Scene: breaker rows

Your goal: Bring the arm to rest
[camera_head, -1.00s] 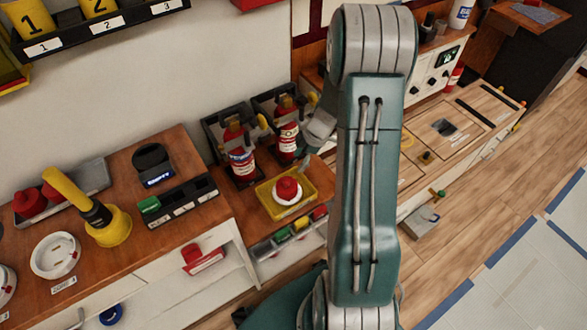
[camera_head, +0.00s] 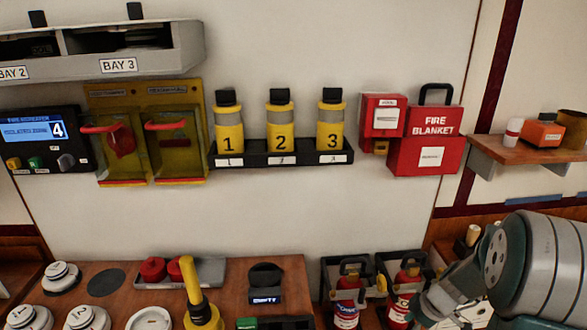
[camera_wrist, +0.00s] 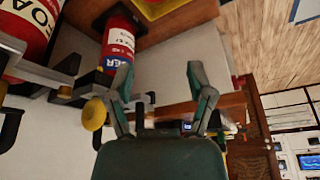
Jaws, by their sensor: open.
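My arm shows at the lower right of the head view as a large grey and green joint, with its end reaching left beside the fire extinguishers. My gripper (camera_wrist: 163,85) shows in the wrist view, with its two green fingers spread apart and nothing between them. A red extinguisher (camera_wrist: 119,42) stands close by the left finger in the wrist view. In the head view two red extinguishers, one at the left (camera_head: 347,300) and one at the right (camera_head: 402,290), stand in black holders left of my arm.
Three yellow numbered canisters (camera_head: 281,122) stand in a black wall rack. A red fire blanket box (camera_head: 427,142) hangs to their right. A wooden bench (camera_head: 110,283) carries white discs and a yellow-handled tool (camera_head: 195,285). A small wooden shelf (camera_head: 530,151) juts out at upper right.

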